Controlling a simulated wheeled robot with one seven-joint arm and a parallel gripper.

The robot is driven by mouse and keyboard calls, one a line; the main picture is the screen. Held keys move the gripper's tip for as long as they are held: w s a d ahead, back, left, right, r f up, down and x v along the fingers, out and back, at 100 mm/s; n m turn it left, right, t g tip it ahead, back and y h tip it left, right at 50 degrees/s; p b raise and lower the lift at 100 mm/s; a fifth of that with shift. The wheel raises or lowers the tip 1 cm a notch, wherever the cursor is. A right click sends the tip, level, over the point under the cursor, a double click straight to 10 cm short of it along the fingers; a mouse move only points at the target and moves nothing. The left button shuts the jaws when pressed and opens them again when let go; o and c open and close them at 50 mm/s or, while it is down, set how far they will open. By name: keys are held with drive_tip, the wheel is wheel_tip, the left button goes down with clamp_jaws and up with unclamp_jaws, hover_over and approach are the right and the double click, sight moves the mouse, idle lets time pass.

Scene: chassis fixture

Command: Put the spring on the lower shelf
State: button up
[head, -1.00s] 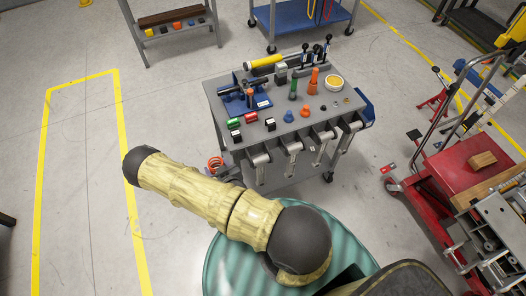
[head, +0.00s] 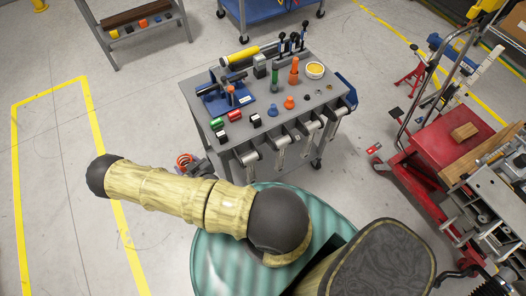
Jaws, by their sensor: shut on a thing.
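The spring (head: 184,160) is a small orange-red coil low at the left side of the grey work cart (head: 195,98). My gripper (head: 190,164) is shut on it, small and partly hidden behind my arm. The fingertips are too small to see clearly. The spring is beside the cart's front left corner, below the level of its top, apart from the cart as far as I can tell.
A red lift cart (head: 455,135) stands at the right.

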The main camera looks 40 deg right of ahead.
drive_tip(key=w+d+f+m+g+h+b, duration=0.1)
drive_tip(key=w+d+f+m+h+b, duration=0.25)
drive_tip(key=f+b, duration=0.45)
drive_tip(key=w+d+f+m+h+b, duration=0.25)
drive_tip(key=w+d+f+b, duration=0.2)
drive_tip(key=b, duration=0.45)
drive_tip(key=w+d+f+m+g+h+b, duration=0.1)
drive_tip(key=d+f+m+g+h+b, duration=0.1)
drive_tip(key=d+f+b, duration=0.5)
drive_tip(key=w+d+f+m+g+h+b, duration=0.1)
drive_tip(key=d+f+m+g+h+b, duration=0.2)
drive_tip(key=f+b, duration=1)
drive_tip(key=w+d+f+m+g+h+b, duration=0.1)
drive_tip(key=d+f+m+g+b, duration=0.4)
drive_tip(key=d+f+b, duration=0.6)
drive_tip(key=h+b, duration=0.1)
drive_tip(key=b, duration=1.1)
drive_tip(key=shift+w+g, duration=0.35)
drive_tip(key=shift+g, duration=0.05)
wheel_tip(320, 180, down, 6)
drive_tip(key=b, duration=0.4)
drive_tip(key=shift+f, duration=0.2)
drive_tip(key=shift+a, duration=0.1)
